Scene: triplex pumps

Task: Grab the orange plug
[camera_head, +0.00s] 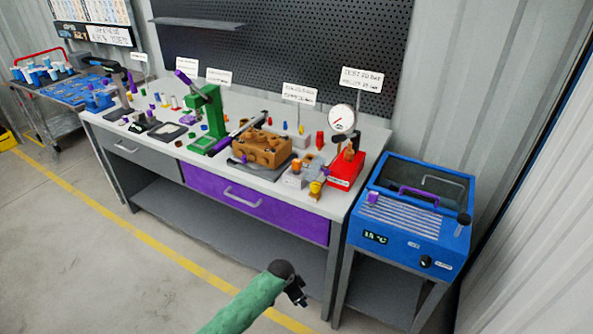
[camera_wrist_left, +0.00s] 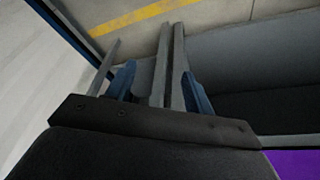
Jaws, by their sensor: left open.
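A small orange piece (camera_head: 297,165) stands near the front right of the workbench, beside the brown block; it may be the orange plug, but it is too small to be sure. A yellow-orange piece (camera_head: 315,188) sits nearer the bench's front edge. My left gripper (camera_head: 297,294) is at the end of the green arm, in front of the bench and below its top, well apart from these pieces. In the left wrist view the left gripper (camera_wrist_left: 152,78) is open and empty, with floor and bench frame behind it. My right gripper is not in view.
The workbench (camera_head: 262,180) holds a green press (camera_head: 210,118), a brown block (camera_head: 262,148), a red gauge stand (camera_head: 346,168) and several small parts. A blue heated box (camera_head: 410,235) stands at its right. A trolley (camera_head: 52,92) is far left. The floor in front is clear.

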